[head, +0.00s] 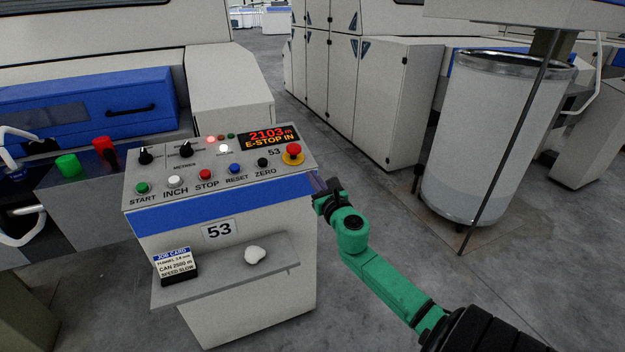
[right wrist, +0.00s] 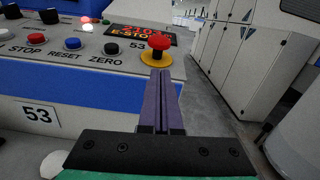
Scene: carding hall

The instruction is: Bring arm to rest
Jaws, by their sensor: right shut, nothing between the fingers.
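My right arm (head: 385,280), green with black joints, reaches in from the lower right of the head view. Its gripper (head: 318,182) is at the right front edge of the control console (head: 225,262). In the right wrist view the purple fingers (right wrist: 161,75) lie side by side, shut, with nothing between them. Their tips point at the red emergency-stop button (head: 293,150) on its yellow base, which also shows in the wrist view (right wrist: 159,42). Whether they touch it is unclear; the tips appear just in front of the base. My left gripper is in neither view.
The console display (head: 268,136) reads "2103 m E-STOP IN". A shelf (head: 220,279) on the console front holds a job card (head: 174,262) and a white lump (head: 255,255). A tall can (head: 490,140) stands to the right. Grey floor (head: 385,205) is clear between console and can.

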